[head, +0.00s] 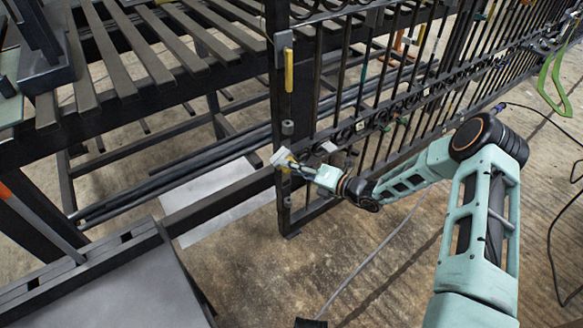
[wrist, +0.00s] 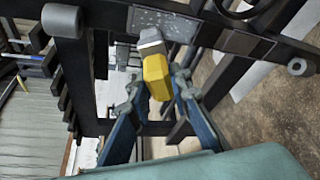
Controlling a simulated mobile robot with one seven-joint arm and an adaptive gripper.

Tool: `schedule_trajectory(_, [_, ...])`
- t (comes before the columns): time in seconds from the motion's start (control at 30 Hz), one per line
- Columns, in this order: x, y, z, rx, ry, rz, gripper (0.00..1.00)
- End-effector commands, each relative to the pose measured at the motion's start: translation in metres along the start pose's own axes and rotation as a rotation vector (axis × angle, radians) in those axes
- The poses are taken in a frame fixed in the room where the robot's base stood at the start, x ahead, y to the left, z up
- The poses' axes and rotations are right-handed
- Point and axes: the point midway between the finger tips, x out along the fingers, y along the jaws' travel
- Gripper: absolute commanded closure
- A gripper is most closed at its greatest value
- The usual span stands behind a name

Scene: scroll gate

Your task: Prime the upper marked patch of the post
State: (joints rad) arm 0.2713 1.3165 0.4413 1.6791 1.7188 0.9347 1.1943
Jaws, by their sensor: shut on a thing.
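My gripper (head: 297,168) is shut on a brush with a yellow handle (wrist: 157,77) and a grey head (wrist: 150,42). In the head view the pale brush head (head: 280,157) is against or just in front of the dark post (head: 285,105), between two round hinge barrels. In the wrist view the gripper (wrist: 160,88) points at the post, and the brush head overlaps the lower edge of a grey, white-flecked patch (wrist: 172,24). Contact cannot be told. Higher on the post are a grey plate (head: 284,42) and a yellow strip (head: 289,72).
A dark barred gate (head: 400,85) with scrollwork extends right of the post. A slatted rack (head: 150,55) and long dark pipes (head: 170,178) are at the left. A grey-topped bench (head: 120,285) stands at the front left. Cables cross the open floor (head: 330,250).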

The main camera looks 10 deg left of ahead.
Motion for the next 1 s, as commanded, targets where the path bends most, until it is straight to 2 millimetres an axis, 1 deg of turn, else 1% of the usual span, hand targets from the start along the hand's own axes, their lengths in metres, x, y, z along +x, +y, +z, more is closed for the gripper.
schedule_trajectory(0.3, [-0.007,-0.014,0.022,-0.003,-0.004,0.000,1.00])
schedule_trajectory(0.53, [-0.009,-0.017,0.030,-0.003,-0.005,0.000,1.00])
schedule_trajectory(0.8, [-0.018,-0.028,0.048,-0.004,-0.008,0.000,1.00])
schedule_trajectory(1.0, [-0.021,-0.030,0.054,-0.003,-0.006,0.001,1.00])
